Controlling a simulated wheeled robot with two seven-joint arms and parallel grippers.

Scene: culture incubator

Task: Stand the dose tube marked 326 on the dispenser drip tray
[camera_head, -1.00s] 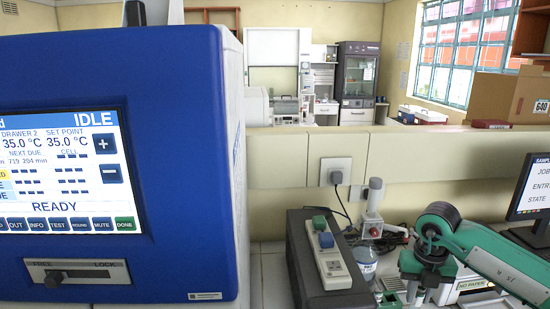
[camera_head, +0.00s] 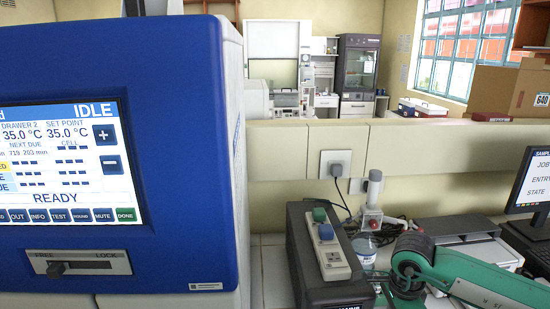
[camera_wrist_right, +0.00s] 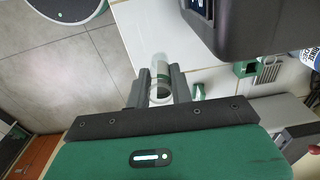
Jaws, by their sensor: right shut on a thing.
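My right gripper (camera_wrist_right: 159,75) is shut on a clear tube (camera_wrist_right: 160,94) in the right wrist view. The tube's open round end faces the camera, and a greenish band shows on its side. No number on it can be read. The held tube hangs over or beside the edge of the white bench (camera_wrist_right: 202,58); its height cannot be told. In the head view my right arm comes in from the lower right, with its gripper out of sight. I cannot make out the dispenser drip tray in either current view. My left gripper is not in view.
A blue incubator (camera_head: 190,150) fills the left of the head view. A dark box (camera_head: 297,245) with a socket strip (camera_head: 331,257) stands beside my right arm. A clear container (camera_head: 364,250) is behind the arm. Small green-and-white holders (camera_wrist_right: 243,69) sit on the bench.

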